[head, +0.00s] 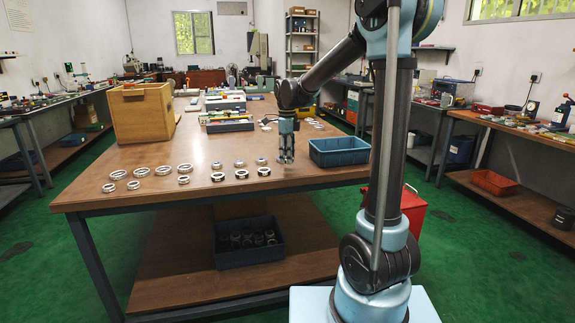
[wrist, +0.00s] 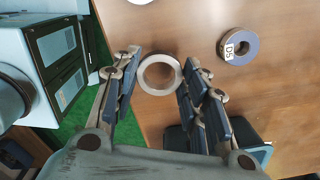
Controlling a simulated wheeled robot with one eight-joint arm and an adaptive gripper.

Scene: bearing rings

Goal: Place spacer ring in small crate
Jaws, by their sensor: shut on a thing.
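My gripper (head: 286,158) hangs over the front part of the table, just left of the small blue crate (head: 340,158). In the wrist view its fingers (wrist: 154,82) are closed around a plain silver ring (wrist: 145,83), which I take to be the spacer ring. In the head view the held ring is too small to make out. The crate stands on the table near its right front edge, and its floor is mostly hidden by its walls. In the wrist view part of a dark blue box, seemingly this crate, shows behind the right finger.
Several rings (head: 163,170) lie in rows left of my gripper. A ring marked D5 (wrist: 238,46) lies on the table. A wooden crate (head: 141,113) stands at the left. Another blue crate (head: 247,257) with rings sits on the lower shelf.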

